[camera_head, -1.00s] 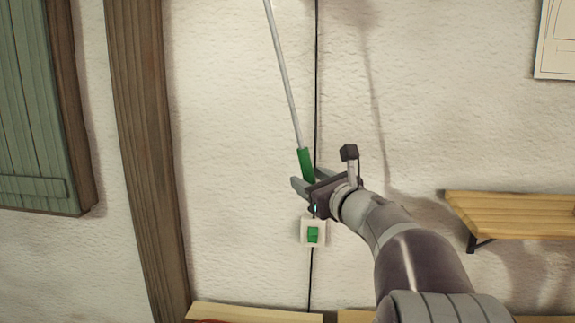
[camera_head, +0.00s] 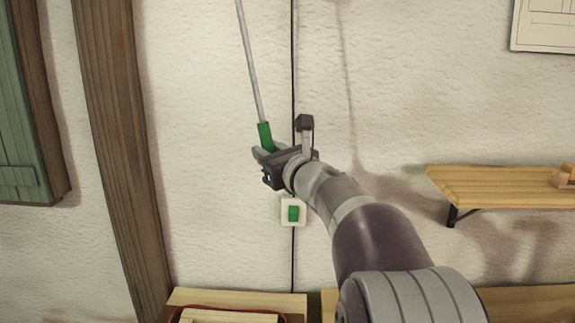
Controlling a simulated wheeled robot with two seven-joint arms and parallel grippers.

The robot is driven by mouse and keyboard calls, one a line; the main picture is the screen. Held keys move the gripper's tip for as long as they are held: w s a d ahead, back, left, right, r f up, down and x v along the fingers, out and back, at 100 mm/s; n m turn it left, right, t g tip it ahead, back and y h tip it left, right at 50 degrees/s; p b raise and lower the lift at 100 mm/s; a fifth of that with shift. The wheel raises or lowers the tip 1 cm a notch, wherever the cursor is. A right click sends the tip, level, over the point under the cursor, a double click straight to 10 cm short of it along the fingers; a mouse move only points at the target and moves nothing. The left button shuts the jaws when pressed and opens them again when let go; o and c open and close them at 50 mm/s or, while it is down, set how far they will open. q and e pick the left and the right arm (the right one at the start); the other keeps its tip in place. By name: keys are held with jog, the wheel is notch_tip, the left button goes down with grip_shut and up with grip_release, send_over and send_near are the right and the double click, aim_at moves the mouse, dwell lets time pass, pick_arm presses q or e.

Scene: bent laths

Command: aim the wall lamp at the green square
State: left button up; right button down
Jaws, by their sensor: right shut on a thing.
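A thin grey rod (camera_head: 250,62) with a green handle (camera_head: 265,137) at its lower end comes down from the top of the head view, slightly tilted. My right gripper (camera_head: 264,150) is shut on the lower end of the green handle, in front of the wall. The lamp itself and the green square to be lit do not show in this view. A white wall switch (camera_head: 284,216) with a green rocker (camera_head: 293,213) sits just below my right gripper. My left gripper is not in view.
A dark cable (camera_head: 293,250) runs down the wall through the switch. A wooden post (camera_head: 115,140) and a green shutter (camera_head: 18,120) stand left. A wooden shelf (camera_head: 485,185) is on the right wall. A red-rimmed container (camera_head: 180,312) is at the bottom.

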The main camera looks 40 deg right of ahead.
pick_arm(q)
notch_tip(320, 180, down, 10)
jog(key=b, duration=0.7)
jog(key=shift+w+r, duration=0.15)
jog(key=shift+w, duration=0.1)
pick_arm(e)
jog(key=w+a+f+m+t, duration=0.1)
jog(key=w+a+m, duration=0.1)
jog(key=w+a, duration=0.4)
jog(key=shift+w+a, duration=0.25)
jog(key=shift+a, duration=0.6)
jog(key=shift+f, duration=0.1)
jog(key=c, duration=0.9)
grip_release()
jog(key=shift+c, duration=0.2)
pick_arm(q)
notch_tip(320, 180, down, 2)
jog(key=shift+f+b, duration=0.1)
jog(key=shift+b, duration=1)
pick_arm(e)
jog(key=s+a+f, duration=0.1)
jog(key=s+f, duration=0.1)
jog(key=s, duration=1)
jog(key=shift+s, duration=0.2)
